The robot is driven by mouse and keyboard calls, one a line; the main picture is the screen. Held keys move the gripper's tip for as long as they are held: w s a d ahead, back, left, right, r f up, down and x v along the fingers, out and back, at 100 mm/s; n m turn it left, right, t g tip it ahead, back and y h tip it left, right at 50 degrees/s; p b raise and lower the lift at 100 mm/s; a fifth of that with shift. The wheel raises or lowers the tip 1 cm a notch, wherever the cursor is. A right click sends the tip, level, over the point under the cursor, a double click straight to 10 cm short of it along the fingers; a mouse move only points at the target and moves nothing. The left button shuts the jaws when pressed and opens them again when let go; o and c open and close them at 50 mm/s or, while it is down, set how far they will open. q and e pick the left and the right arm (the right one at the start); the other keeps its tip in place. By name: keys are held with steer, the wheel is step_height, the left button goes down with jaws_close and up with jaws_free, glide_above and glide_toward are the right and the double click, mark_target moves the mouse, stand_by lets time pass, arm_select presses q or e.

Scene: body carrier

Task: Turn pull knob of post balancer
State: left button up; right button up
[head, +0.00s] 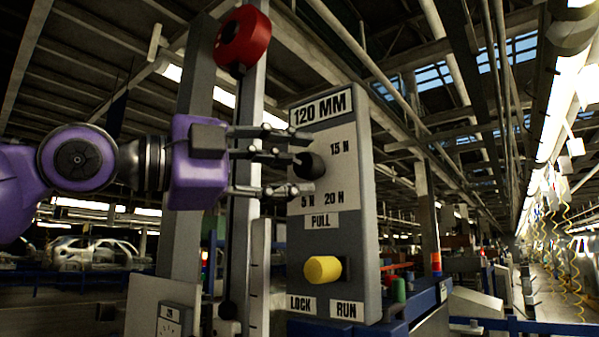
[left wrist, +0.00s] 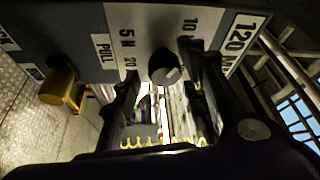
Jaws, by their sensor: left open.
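The post balancer is a grey panel (head: 345,240) with a "120 MM" label on top. Its round black pull knob (head: 311,166) sits among the marks 5 N, 15 N and 20 N, above the word PULL. In the left wrist view the knob (left wrist: 165,67) shows a pale mark on its face. My left gripper (head: 291,163) is open at the panel, with fingers above and below the knob's level. In the wrist view the fingers stand on either side of the knob, with gaps visible. My right gripper is not in view.
A yellow knob (head: 322,269) sits lower on the panel between LOCK and RUN. A red round part (head: 243,38) hangs at the top of the post, above my left gripper. A car body (head: 95,253) stands far left. An aisle runs at right.

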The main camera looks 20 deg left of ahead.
arm_select(q)
steer(key=shift+x, duration=0.9)
steer(key=shift+w, duration=0.15)
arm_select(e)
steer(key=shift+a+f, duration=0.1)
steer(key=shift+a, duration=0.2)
arm_select(q)
steer(key=shift+f, duration=0.1)
jaws_close()
steer(key=shift+f, duration=0.2)
steer(key=shift+d, duration=0.1)
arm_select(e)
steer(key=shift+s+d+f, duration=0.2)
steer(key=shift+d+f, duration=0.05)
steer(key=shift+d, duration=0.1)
